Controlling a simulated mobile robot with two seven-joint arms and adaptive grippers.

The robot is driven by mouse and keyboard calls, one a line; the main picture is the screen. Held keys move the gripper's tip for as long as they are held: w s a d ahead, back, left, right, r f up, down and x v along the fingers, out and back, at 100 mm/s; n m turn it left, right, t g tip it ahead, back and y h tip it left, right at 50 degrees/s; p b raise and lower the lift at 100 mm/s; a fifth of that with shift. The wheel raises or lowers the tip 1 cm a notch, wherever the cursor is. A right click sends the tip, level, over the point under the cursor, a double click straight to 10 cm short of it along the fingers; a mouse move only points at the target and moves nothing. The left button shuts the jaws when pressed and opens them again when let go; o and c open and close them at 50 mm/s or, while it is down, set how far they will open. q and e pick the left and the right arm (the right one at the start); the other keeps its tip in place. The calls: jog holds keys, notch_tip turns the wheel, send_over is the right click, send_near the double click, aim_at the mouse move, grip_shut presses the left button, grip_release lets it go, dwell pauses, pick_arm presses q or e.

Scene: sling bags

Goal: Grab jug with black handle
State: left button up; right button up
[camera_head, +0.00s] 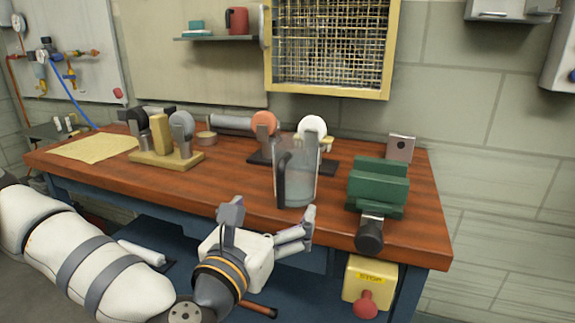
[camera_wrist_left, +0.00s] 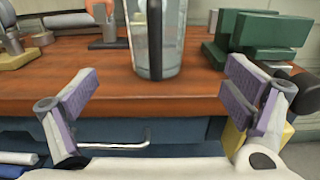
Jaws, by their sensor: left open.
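A clear jug (camera_head: 303,172) with a black handle (camera_head: 281,180) stands upright near the front edge of the wooden workbench, its handle toward the front left. My left gripper (camera_head: 270,222) is open and empty in front of the bench edge, below and short of the jug. In the left wrist view the jug (camera_wrist_left: 172,45) is beyond and between the two spread fingers (camera_wrist_left: 160,100), apart from both. Its black handle (camera_wrist_left: 154,40) faces the camera there, and the jug's top is cut off. My right gripper is not in view.
A green vise (camera_head: 378,185) stands close to the right of the jug; it also shows in the left wrist view (camera_wrist_left: 262,38). Bench grinders (camera_head: 265,125) stand behind. A yellow stop box (camera_head: 368,283) hangs below the front edge. Bare workbench (camera_head: 230,183) lies left of the jug.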

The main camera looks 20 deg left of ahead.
aim_at(289, 183)
pick_arm(q)
jog(key=w, duration=1.2)
jog(key=shift+w+r, duration=0.1)
jog(key=shift+r, duration=0.05)
jog(key=c, duration=1.4)
